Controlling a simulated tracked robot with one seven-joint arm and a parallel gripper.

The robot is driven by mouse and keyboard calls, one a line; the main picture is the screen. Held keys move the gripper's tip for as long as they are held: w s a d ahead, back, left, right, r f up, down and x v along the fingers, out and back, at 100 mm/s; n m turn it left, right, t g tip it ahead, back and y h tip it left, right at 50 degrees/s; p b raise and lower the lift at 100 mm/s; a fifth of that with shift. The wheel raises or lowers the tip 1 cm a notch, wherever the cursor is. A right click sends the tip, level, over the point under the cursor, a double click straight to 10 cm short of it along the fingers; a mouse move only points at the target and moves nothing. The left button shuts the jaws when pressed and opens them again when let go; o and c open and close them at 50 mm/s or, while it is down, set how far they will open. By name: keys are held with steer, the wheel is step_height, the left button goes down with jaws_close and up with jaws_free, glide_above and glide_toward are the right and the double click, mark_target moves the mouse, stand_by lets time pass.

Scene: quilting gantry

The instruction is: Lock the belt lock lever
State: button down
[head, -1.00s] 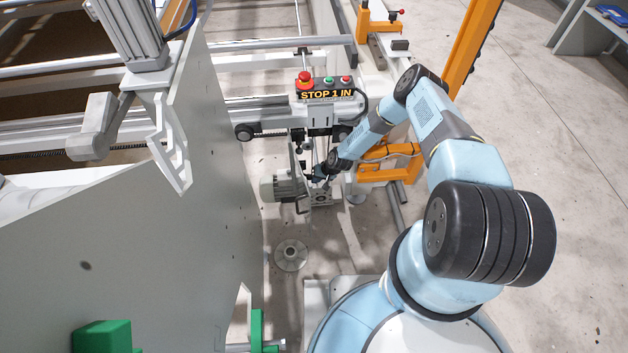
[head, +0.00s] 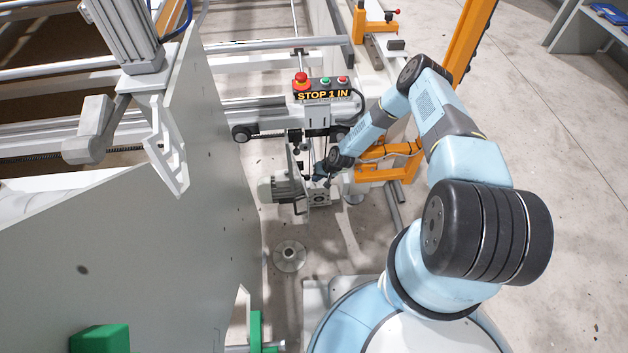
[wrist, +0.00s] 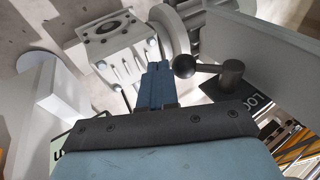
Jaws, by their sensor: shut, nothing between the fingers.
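The belt lock lever (wrist: 208,69) shows in the wrist view as a grey metal arm with a black ball knob (wrist: 185,66) and a round pivot hub (wrist: 232,71). The arm points left from the hub. A dark label (wrist: 255,84) beside the hub shows the letters "LOC"; the rest is hidden or cut off. My gripper (wrist: 158,68) is shut and empty. Its blue fingers are just left of the knob in the picture; I cannot tell whether they touch it. In the head view my gripper (head: 319,172) is by the motor unit, and the lever is too small to make out.
A grey motor and gearbox (head: 285,188) hangs below the carriage with the red stop button (head: 301,80) and "STOP 1 IN" sign (head: 322,95). Orange frame parts (head: 385,165) stand to the right of my gripper. A large grey side panel (head: 150,235) fills the left.

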steer(key=v, duration=1.1)
steer(key=h, duration=0.3)
glide_toward(308, 176)
steer(key=x, duration=0.7)
steer(key=shift+s, duration=0.1)
stand_by(0.6)
